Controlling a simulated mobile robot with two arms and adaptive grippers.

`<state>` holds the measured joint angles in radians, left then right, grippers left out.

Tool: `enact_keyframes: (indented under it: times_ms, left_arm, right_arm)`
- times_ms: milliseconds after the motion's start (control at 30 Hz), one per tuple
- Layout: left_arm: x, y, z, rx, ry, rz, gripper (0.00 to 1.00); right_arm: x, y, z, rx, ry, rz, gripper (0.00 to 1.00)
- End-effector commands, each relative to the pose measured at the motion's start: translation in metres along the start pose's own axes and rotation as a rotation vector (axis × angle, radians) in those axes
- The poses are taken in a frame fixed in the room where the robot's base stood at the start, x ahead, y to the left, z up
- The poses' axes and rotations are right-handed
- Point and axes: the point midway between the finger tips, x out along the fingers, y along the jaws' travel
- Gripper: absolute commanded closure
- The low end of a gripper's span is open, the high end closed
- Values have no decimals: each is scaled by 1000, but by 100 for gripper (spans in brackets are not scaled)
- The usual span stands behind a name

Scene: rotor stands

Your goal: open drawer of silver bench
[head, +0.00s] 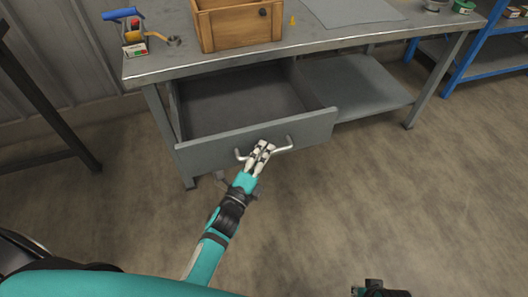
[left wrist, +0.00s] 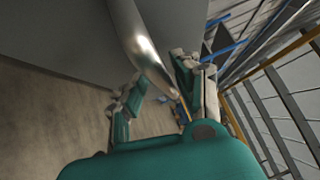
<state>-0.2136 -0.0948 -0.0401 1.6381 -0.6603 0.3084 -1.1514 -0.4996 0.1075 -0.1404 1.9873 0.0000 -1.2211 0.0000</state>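The silver-grey bench (head: 300,40) stands across the top of the head view. Its drawer (head: 255,143) is pulled well out, and its inside looks empty. A curved metal handle (head: 282,149) is on the drawer front. In the left wrist view the shiny handle (left wrist: 142,45) runs between the two fingers of the gripper (left wrist: 160,72). A dark part at the bottom edge of the head view looks like my right gripper (head: 380,289); its fingers cannot be made out.
A wooden box (head: 237,25), a grey mat (head: 350,10) and a blue-handled tool (head: 122,14) are on the bench top. A lower shelf (head: 358,88) is right of the drawer. A blue rack (head: 490,55) stands at the right. The floor (head: 400,190) in front is clear.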

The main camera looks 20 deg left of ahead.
Motion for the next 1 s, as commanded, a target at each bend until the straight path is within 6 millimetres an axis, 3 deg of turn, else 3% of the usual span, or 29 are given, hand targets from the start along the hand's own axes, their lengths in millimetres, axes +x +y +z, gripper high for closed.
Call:
enact_keyframes:
  times_ms: [367, 800, 1000]
  left_arm:
    - [-5, -3, 0, -3, 1, -7, 64]
    - [-90, -1, 0, -2, 0, -3, 64]
    - [-114, -1, 0, -2, 0, -5, 64]
  right_arm:
    - [-1, 0, 6, -2, -9, 0, 100]
    - [0, 0, 4, -2, -5, 0, 100]
    - [0, 0, 3, -2, -5, 0, 100]
